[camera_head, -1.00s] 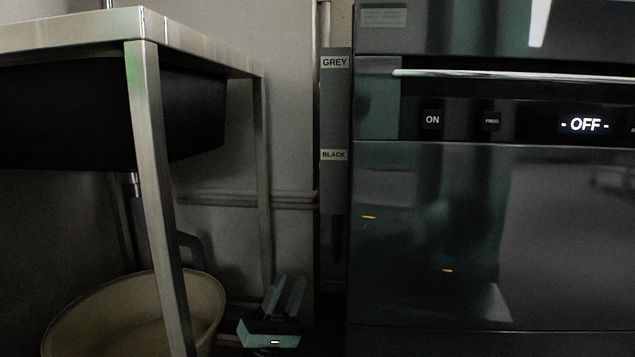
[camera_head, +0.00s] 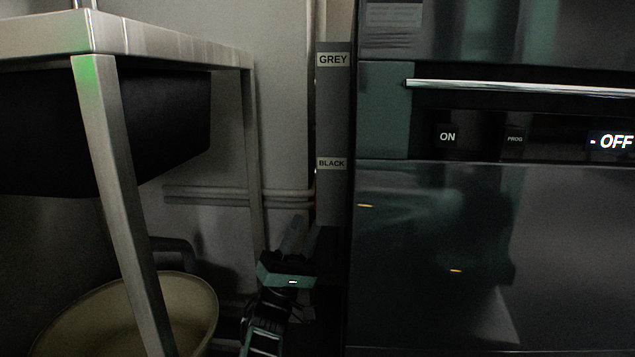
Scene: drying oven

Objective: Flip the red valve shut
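My gripper (camera_head: 303,232) is in the lower middle of the head view, in the dark gap between the metal-legged sink stand and the oven. Its two fingers point up and look apart, with nothing seen between them. The fingertips are dim, just below the right end of the horizontal pipes (camera_head: 215,193) in the picture.
The sink stand (camera_head: 115,170) and a beige tub (camera_head: 185,300) are on the left. A grey panel labelled GREY and BLACK (camera_head: 333,115) stands beside the dark oven (camera_head: 420,300), whose display reads OFF. The gap between stand and oven is narrow.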

